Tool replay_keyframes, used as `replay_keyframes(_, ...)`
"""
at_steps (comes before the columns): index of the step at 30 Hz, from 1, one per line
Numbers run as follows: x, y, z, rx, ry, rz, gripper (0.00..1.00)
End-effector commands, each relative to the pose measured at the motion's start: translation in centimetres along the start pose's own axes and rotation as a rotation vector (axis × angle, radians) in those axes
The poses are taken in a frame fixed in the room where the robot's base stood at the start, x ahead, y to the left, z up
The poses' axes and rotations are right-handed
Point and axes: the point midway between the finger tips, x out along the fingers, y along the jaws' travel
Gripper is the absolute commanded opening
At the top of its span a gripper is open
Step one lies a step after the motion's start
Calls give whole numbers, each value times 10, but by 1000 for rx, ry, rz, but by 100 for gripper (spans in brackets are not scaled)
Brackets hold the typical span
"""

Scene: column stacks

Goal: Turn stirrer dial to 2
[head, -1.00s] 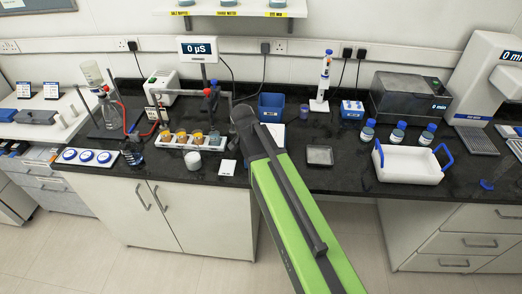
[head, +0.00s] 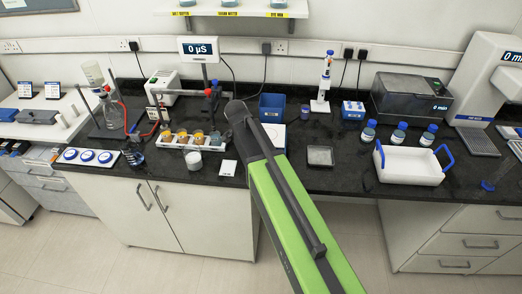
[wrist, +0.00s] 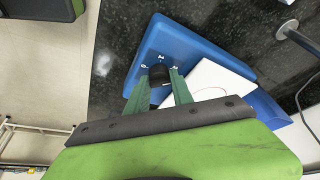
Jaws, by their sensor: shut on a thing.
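The stirrer (wrist: 200,48) is a blue unit with a white top plate (wrist: 205,85), seen close in the wrist view. Its black dial (wrist: 158,72) sits on the blue face, with small white marks printed around its far side. The marks are too small for me to read surely, and I cannot tell which one the dial points at. My gripper (wrist: 159,80) has its two green fingers on either side of the dial and is shut on it. In the head view my arm hides the dial and the fingers; part of the white plate (head: 279,138) shows beside the arm.
In the head view a blue bin (head: 271,103) stands behind the stirrer. A rack of brown-filled vials (head: 190,141) is to the left. A shallow grey tray (head: 320,155) and a white blue-handled tray (head: 411,166) are to the right.

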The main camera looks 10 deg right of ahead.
Motion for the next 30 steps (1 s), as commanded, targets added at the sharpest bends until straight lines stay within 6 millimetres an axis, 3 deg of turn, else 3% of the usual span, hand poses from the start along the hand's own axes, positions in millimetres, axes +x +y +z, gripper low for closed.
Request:
replay_keyframes(4,0,1,1,0,-2,3,0)
replay_keyframes(5,0,1,0,0,-2,3,29)
replay_keyframes(7,0,1,0,-1,-2,2,37)
replay_keyframes(17,-4,0,-1,-1,-1,0,37)
replay_keyframes(20,-20,1,-3,-1,-1,0,37)
replay_keyframes(30,-104,1,-5,-2,-1,0,37)
